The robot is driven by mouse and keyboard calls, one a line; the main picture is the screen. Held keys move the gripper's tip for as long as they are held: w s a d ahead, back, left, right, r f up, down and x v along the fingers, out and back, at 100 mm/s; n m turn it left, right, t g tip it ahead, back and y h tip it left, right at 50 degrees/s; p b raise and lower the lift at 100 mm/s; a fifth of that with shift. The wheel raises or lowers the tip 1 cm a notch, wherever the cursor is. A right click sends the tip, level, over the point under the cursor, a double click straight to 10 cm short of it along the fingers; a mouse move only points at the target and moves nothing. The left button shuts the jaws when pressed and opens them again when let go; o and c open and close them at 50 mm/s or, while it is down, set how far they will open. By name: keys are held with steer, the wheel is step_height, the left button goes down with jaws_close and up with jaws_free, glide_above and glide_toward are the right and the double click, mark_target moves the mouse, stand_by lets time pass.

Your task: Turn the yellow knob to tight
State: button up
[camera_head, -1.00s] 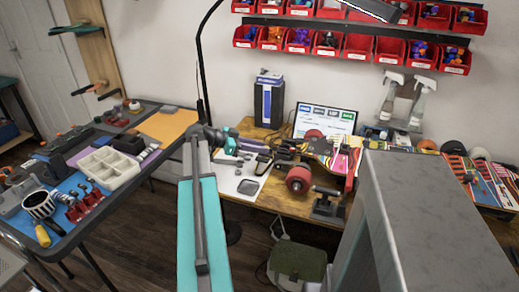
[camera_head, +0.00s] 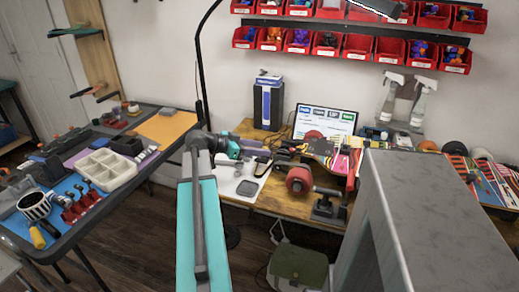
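I cannot make out a yellow knob for certain in this view. A skateboard (camera_head: 340,160) with bright stripes stands on the wooden workbench, and a red wheel (camera_head: 299,181) on a dark metal truck faces me. A dark stand or clamp (camera_head: 326,208) is at the bench's front edge, just right of the wheel. My gripper (camera_head: 256,151) is at the end of my teal arm, left of the skateboard and above the bench. It is small and dark here, and its fingers cannot be told apart.
The left table (camera_head: 70,240) holds a white compartment tray (camera_head: 102,171), a striped mug (camera_head: 35,206) and a yellow-handled tool (camera_head: 38,238). A tall dark box (camera_head: 268,104) and a laptop (camera_head: 325,123) stand at the bench's back. A large grey block (camera_head: 430,220) fills the right foreground.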

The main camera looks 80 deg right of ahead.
stand_by(0.3)
steer(key=v, duration=1.3)
steer(key=shift+w+a+b, duration=0.2)
steer(key=shift+w+b, duration=0.15)
steer(key=shift+b, duration=0.1)
steer(key=shift+r, duration=0.1)
